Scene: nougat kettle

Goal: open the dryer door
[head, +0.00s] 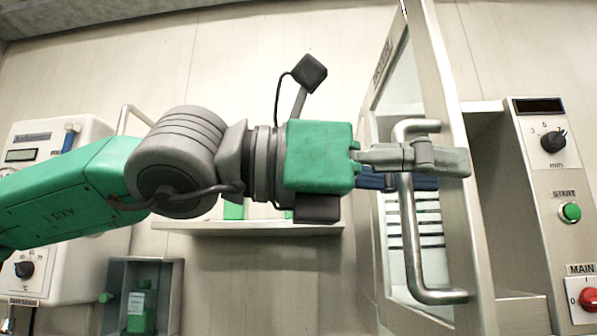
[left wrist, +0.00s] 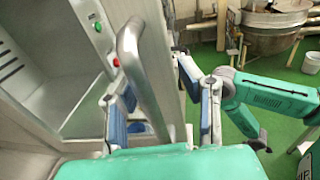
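The dryer door (head: 456,110) is a pale metal panel with a window, standing swung out from the cabinet, and the opening shows to its right. Its bent metal bar handle (head: 412,240) is upright on the face toward me. My left gripper (head: 425,160) reaches the handle's upper part from the left. In the left wrist view the handle (left wrist: 138,65) passes between the two fingers of my left gripper (left wrist: 160,110), with a clear gap on the right finger's side. The fingers are apart; contact with the left finger is unclear. My right gripper is not visible.
A control panel with a dial (head: 553,140), a green START button (head: 570,212) and a red MAIN switch (head: 588,299) stands at the right. A shelf (head: 250,228) is behind my left arm. A metal kettle (left wrist: 272,25) stands in the left wrist view's background.

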